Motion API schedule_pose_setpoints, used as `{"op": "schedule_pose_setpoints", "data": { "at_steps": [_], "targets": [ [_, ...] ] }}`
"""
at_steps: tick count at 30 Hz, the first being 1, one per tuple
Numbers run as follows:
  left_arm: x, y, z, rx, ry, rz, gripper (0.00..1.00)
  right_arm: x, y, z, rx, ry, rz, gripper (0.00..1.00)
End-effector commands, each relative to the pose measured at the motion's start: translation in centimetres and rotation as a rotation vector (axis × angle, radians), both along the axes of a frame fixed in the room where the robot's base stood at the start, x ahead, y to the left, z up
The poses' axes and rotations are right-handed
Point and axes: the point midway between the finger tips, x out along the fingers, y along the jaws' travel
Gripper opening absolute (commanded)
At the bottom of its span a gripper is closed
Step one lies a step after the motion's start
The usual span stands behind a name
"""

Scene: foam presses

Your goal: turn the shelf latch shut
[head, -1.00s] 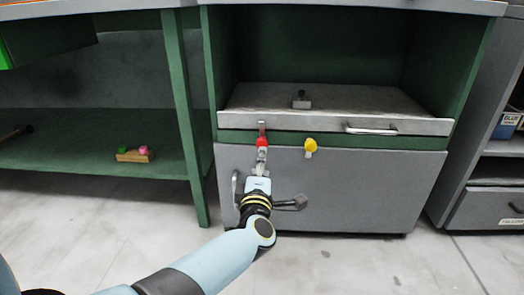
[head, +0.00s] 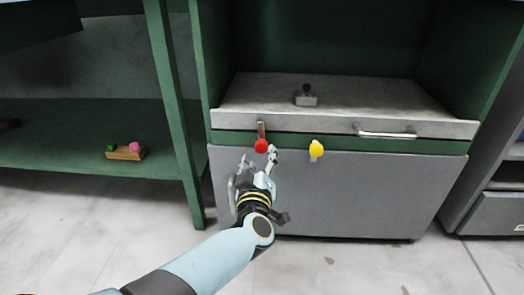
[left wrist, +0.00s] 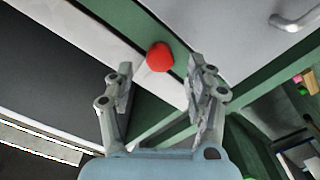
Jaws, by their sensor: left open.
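A latch lever with a red knob (head: 261,146) hangs down from the front edge of the grey shelf (head: 225,121), near its left end. A yellow knob (head: 316,148) on a short stem sits to its right on the cabinet front; I take the red-knobbed lever as the shelf latch. My left gripper (head: 259,161) is open and empty just below the red knob, with its fingers spread. In the left wrist view the red knob (left wrist: 160,57) shows just beyond and between the fingertips (left wrist: 158,80); I see no contact. My right gripper is not in view.
The shelf has a bar handle (head: 386,132) at its right, and a small grey block with a dark knob (head: 306,96) on top. Below is a grey cabinet front (head: 365,190). A green post (head: 172,110) stands to the left. A wooden block with coloured pegs (head: 125,152) lies on the left shelf.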

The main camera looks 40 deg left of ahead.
Motion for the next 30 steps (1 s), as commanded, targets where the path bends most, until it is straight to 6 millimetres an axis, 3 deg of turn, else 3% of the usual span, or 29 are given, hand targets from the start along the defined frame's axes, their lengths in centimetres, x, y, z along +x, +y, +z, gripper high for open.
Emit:
{"op": "schedule_pose_setpoints", "data": {
  "at_steps": [3, 9, 20, 30],
  "targets": [
    [2.0, 1.3, -0.4, 0.002, 0.002, -0.001, 0.55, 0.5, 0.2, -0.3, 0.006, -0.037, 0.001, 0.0],
    [3.9, 2.4, -0.2, 0.001, 0.001, 0.0, 0.55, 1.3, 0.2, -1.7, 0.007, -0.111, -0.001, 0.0],
    [4.4, 2.7, 0.0, -0.002, 0.001, 0.0, 0.55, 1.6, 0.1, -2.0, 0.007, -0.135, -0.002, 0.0],
    [4.3, 2.7, -0.1, -0.002, 0.001, 0.0, 0.12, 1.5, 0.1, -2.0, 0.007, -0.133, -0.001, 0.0]
  ]
}}
